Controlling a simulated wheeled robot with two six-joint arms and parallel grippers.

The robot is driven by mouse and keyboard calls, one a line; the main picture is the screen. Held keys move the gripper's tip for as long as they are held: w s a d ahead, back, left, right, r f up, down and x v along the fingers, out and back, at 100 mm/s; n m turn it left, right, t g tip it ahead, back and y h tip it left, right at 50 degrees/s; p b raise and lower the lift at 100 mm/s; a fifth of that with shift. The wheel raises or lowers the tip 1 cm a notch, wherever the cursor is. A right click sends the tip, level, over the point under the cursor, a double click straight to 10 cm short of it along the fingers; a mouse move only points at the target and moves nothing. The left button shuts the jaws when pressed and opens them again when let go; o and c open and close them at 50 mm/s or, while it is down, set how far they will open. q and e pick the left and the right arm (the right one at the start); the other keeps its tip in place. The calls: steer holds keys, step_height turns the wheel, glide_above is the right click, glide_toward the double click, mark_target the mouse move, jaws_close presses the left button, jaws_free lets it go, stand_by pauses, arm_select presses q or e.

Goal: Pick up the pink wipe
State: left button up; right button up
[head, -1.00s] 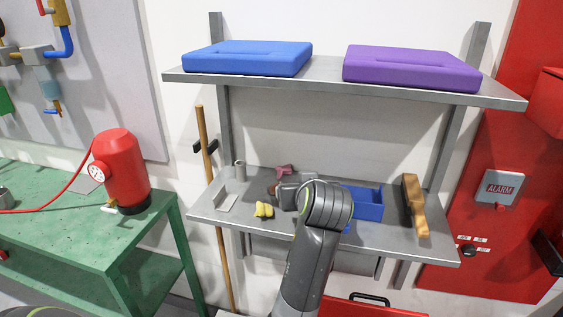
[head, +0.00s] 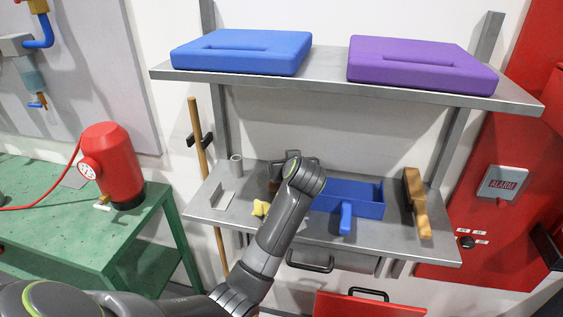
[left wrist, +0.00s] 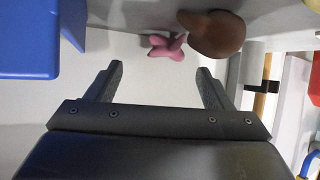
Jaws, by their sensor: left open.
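The pink wipe (left wrist: 168,46) is a small crumpled cloth on the grey shelf, seen in the left wrist view just beyond my fingertips. A brown rounded object (left wrist: 217,34) is close beside it on the right there. My left gripper (left wrist: 160,69) is open and empty, its two dark fingers apart, with the wipe ahead of the gap and not between them. In the head view my arm reaches over the lower shelf (head: 385,235), and my wrist hides the wipe. The right gripper is in neither current view.
On the lower shelf are a blue dustpan (head: 362,203), a wooden brush (head: 415,203), a yellow wipe (head: 260,208) and a grey cylinder (head: 236,166). The upper shelf holds a blue case (head: 245,52) and a purple case (head: 420,65) above my arm.

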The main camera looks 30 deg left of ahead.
arm_select(q)
steer(key=shift+w+a+f, duration=0.1)
steer(key=shift+w+a, duration=0.1)
steer(key=shift+w, duration=0.05)
steer(key=shift+w+a+f+p, duration=0.1)
steer(key=shift+w+a+p, duration=0.15)
steer(key=shift+p, duration=0.1)
steer(key=x, duration=0.1)
steer(key=p+x, duration=0.1)
steer(key=x, duration=0.1)
steer(key=shift+s+a+f, duration=0.1)
steer(key=shift+s+a, duration=0.1)
steer(key=shift+a, duration=0.1)
steer(key=shift+w+a+f+p, duration=0.3)
steer(key=shift+w+f+p, duration=0.1)
steer(key=shift+w, duration=0.1)
arm_select(e)
steer(key=shift+a+r, duration=0.2)
steer(key=shift+r, duration=1.05)
arm_select(q)
steer(key=shift+c, duration=0.6)
steer(key=c, duration=0.9)
